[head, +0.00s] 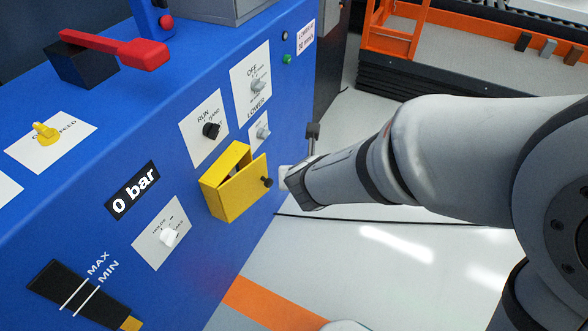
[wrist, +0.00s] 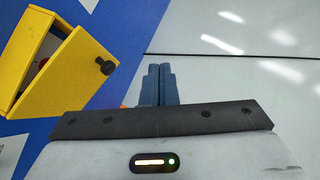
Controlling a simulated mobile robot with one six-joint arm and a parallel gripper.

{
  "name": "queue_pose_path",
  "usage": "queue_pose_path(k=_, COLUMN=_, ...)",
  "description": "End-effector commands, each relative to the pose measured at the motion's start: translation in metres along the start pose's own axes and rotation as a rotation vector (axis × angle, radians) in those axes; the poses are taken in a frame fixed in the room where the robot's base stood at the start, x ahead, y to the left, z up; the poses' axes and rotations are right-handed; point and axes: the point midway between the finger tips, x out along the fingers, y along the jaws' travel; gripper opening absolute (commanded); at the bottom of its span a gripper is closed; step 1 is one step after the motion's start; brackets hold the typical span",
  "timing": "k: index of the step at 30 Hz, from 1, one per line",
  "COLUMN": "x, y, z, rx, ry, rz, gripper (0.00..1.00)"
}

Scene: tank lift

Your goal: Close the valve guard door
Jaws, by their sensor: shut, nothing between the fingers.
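The yellow valve guard (head: 226,163) is mounted on the blue panel. Its door (head: 240,196), with a black knob (head: 267,182), stands partly open, leaving a gap along its upper edge. In the wrist view the door (wrist: 62,80) is at the left, with its knob (wrist: 105,66) toward my gripper. Something reddish shows through the gap, mostly hidden. My gripper (wrist: 160,70) is shut and empty. It is to the right of the knob and apart from it in the wrist view. In the head view its fingers are not clearly visible.
A red lever (head: 115,48) juts out at upper left. A black cable (head: 400,220) crosses the open floor.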

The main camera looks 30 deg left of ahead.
Motion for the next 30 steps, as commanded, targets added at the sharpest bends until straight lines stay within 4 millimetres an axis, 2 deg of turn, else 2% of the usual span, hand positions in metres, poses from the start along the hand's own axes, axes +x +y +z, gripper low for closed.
queue_pose_path(k=5, x=-0.009, y=-0.007, z=0.001, rx=0.037, ry=0.009, rz=0.002, gripper=0.00)
queue_pose_path(k=8, x=-0.009, y=-0.010, z=-0.005, rx=0.170, ry=0.041, rz=0.009, gripper=0.00)
queue_pose_path(k=11, x=-0.009, y=-0.013, z=-0.016, rx=0.416, ry=0.100, rz=0.015, gripper=0.00)
queue_pose_path(k=21, x=-0.014, y=-0.016, z=-0.050, rx=1.474, ry=0.334, rz=-0.044, gripper=0.00)
queue_pose_path(k=30, x=-0.025, y=-0.013, z=-0.060, rx=2.415, ry=0.530, rz=-0.210, gripper=0.00)
